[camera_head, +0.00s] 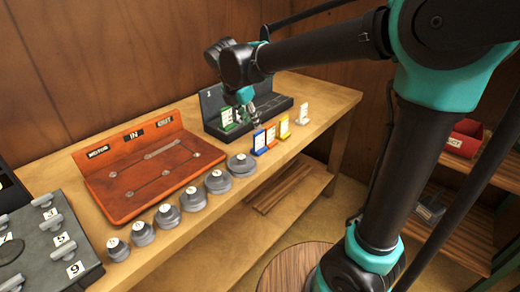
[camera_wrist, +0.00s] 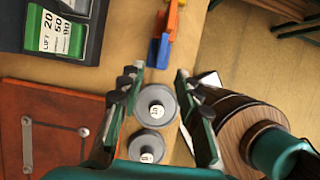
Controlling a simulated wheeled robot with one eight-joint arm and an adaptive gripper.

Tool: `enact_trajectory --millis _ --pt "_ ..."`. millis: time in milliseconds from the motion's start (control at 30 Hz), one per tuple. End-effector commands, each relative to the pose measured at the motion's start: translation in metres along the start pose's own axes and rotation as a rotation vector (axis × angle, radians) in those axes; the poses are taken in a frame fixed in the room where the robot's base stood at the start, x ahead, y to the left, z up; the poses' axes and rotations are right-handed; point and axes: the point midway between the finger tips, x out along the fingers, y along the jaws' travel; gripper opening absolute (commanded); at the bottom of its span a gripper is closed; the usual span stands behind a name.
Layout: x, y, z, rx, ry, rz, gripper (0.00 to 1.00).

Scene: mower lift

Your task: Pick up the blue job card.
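The blue job card (camera_head: 259,142) stands upright near the front edge of the wooden bench, at the near end of a row of cards; its face is white. In the wrist view the blue card (camera_wrist: 159,51) shows just beyond the fingertips, roughly in line with the gap between them. My gripper (camera_wrist: 159,74) is open and empty. In the head view my gripper (camera_head: 254,118) hangs above and behind the blue card, close to a black rack. I cannot tell its exact height above the bench.
An orange card (camera_head: 271,136), a yellow card (camera_head: 284,127) and a white card (camera_head: 302,115) stand beyond the blue one. A black rack (camera_head: 212,100) holding a green card (camera_head: 227,118) is behind. Grey weights (camera_head: 241,165) line the bench front beside a red-brown board (camera_head: 120,205).

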Motion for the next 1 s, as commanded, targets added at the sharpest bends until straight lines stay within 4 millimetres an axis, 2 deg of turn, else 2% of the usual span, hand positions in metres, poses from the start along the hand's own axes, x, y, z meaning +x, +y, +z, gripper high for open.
enact_trajectory --millis 100,200,467,733,1000 --pt "0.023 0.0 0.001 0.001 0.0 -0.001 0.34" --pt "0.037 0.0 0.001 0.001 0.0 -0.001 0.34" --pt "0.054 0.0 0.001 0.001 0.0 -0.001 0.34" --pt "0.09 -0.001 0.006 0.001 0.0 0.0 0.34" --pt "0.1 -0.001 0.005 0.0 0.0 0.0 0.34"
